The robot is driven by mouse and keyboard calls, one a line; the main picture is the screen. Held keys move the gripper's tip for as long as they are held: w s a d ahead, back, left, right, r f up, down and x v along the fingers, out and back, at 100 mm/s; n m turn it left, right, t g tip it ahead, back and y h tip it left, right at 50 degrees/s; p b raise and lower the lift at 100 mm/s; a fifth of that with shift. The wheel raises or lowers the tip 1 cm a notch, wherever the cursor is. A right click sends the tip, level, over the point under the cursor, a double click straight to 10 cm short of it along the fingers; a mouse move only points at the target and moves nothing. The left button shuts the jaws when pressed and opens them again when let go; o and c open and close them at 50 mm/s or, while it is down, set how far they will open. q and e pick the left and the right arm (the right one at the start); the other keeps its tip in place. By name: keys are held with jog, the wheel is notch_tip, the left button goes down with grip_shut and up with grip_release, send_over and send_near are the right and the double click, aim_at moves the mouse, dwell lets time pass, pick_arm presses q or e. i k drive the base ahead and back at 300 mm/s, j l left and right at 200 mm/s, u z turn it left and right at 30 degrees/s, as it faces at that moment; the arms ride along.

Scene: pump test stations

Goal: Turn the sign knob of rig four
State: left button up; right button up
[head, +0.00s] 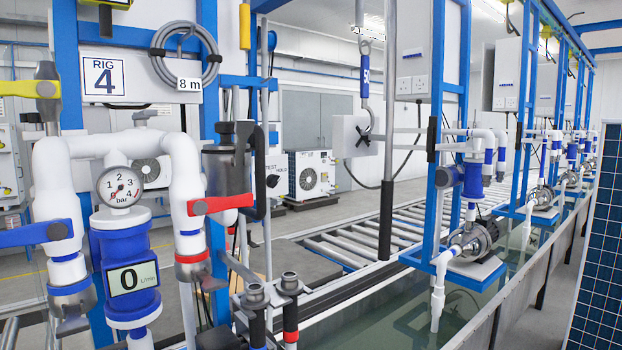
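The rig four sign (104,78) is a white plate with "RIG 4" on the blue frame at the upper left; no knob shows on it. A white panel with partly hidden "TEST" lettering and a small black knob (272,181) shows behind the frame, right of the black hose. A grey box with a dark cross-shaped knob (363,137) hangs further right. I cannot tell for sure which knob is the sign knob. Neither of my grippers is in view.
White pipes with a pressure gauge (120,186), a blue flow meter reading 0 (132,278) and red (220,204), blue (35,233) and yellow (30,88) valve handles crowd the near left. A hook (372,130) hangs mid-view. A water trough (400,318) runs along the right.

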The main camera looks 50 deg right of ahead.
aim_at(271, 180)
jog(key=k+j+z, duration=0.1)
jog(key=z, duration=1.35)
